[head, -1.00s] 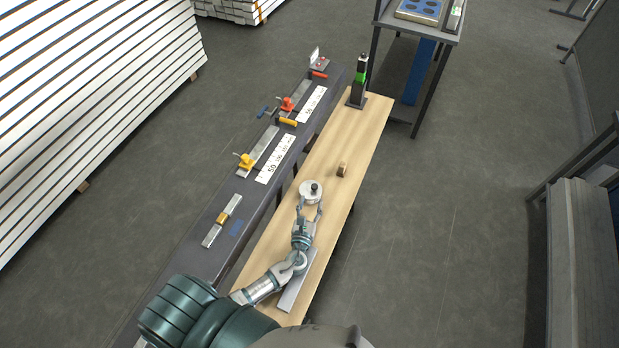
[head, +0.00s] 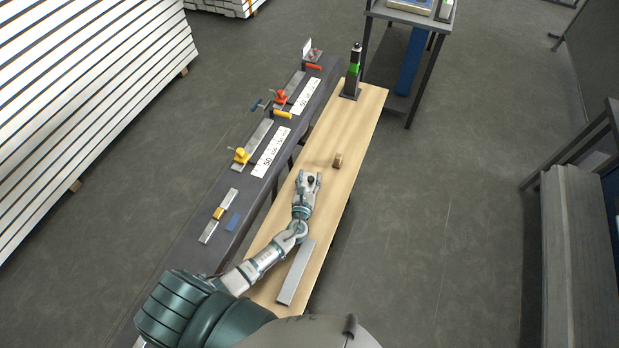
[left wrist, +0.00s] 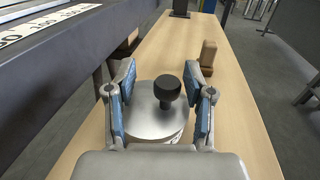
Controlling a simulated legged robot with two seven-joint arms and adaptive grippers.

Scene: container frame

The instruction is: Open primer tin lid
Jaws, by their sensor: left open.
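The primer tin shows as a round silver lid (left wrist: 150,118) with a black knob (left wrist: 167,88) on top, on the wooden bench top. In the head view the black knob (head: 311,181) shows between my fingers, which hide most of the lid. My left gripper (head: 308,177) is open. In the left wrist view its two blue-padded fingers (left wrist: 161,80) stand one on each side of the lid and knob. The knob is apart from both pads. Whether the left finger touches the lid's edge I cannot tell. The tin's body is mostly hidden below the lid. My right gripper is not in view.
A small wooden block (head: 338,160) stands beyond the tin to the right. A flat metal bar (head: 297,273) lies nearer on the bench. A dark bottle with a green band (head: 353,72) stands at the far end. A dark rail with clamps (head: 241,155) runs along the left.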

